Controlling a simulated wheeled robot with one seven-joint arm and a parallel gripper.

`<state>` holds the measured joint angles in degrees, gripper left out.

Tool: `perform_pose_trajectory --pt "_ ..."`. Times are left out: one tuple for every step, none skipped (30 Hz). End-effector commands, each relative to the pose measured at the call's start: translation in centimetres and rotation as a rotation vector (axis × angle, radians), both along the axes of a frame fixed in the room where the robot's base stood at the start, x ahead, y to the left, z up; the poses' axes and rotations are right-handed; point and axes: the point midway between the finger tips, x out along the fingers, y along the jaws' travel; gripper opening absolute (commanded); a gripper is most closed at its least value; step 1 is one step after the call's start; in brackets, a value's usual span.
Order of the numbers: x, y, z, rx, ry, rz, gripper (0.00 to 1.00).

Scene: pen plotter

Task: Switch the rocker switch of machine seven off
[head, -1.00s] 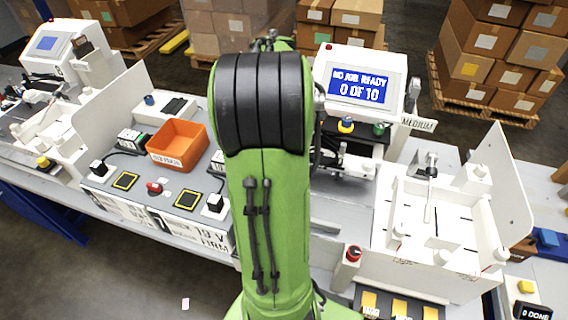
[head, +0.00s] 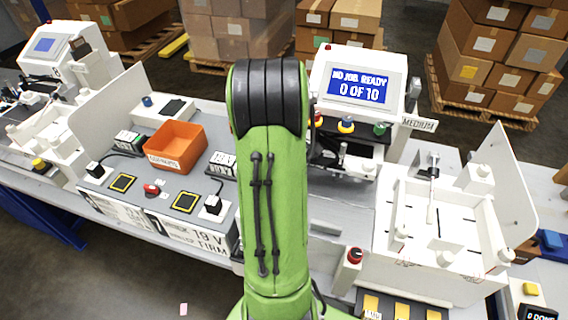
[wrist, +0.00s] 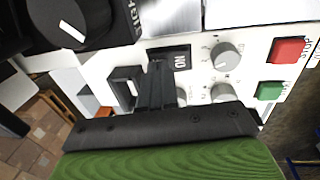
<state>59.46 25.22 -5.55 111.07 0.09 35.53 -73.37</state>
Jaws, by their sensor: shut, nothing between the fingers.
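The machine with a blue screen reading "NO JOB READY 0 OF 10" (head: 360,87) stands behind my green arm in the head view. I cannot read its number there. In the wrist view, my gripper (wrist: 158,72) is shut and empty, its fingers pointing at a white control panel (wrist: 200,85). Beside the fingertips is a black plate with ON lettering (wrist: 182,59), which appears upside down. A black-framed part (wrist: 126,88), possibly the rocker switch, is left of the fingers. The fingers hide part of the panel, and I cannot tell whether they touch it or which way the rocker is tilted.
In the wrist view, grey knobs (wrist: 226,56), a red button (wrist: 288,50) and a green button (wrist: 271,90) lie right of the fingers. A large black dial (wrist: 70,25) is at upper left. The head view shows an orange bin (head: 177,147) and a white fixture (head: 440,225).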

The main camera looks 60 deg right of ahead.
Motion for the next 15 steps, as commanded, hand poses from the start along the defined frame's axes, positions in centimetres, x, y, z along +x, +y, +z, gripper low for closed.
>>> perform_pose_trajectory --pt "-0.01 -0.13 0.08 0.017 0.003 -0.002 0.0" --pt "-0.01 -0.23 0.04 0.032 0.007 -0.003 0.0" --pt "0.0 -0.36 -0.07 0.06 0.011 -0.003 0.0" --pt "0.03 -0.28 -0.19 0.053 0.008 -0.002 0.0" --pt "0.04 -0.24 -0.27 0.052 0.008 -0.001 0.0" --pt "0.03 -0.22 -0.31 0.052 0.008 -0.001 0.0" --pt "0.03 -0.21 -0.33 0.052 0.008 -0.001 0.0" --pt "0.03 -0.21 -0.35 0.052 0.008 -0.001 0.0" --pt "0.03 -0.2 -0.37 0.052 0.008 -0.001 0.0" --pt "0.03 -0.17 -0.39 0.052 0.008 -0.001 0.0" --pt "0.03 -0.12 -0.4 0.052 0.008 -0.001 0.0" --pt "0.01 0.0 -0.4 0.053 0.008 -0.001 0.0" --pt "-0.01 0.12 -0.4 0.053 0.009 -0.001 0.0" --pt "-0.03 0.27 -0.4 0.053 0.009 0.0 0.0" --pt "-0.05 0.47 -0.39 0.054 0.01 0.0 0.0"
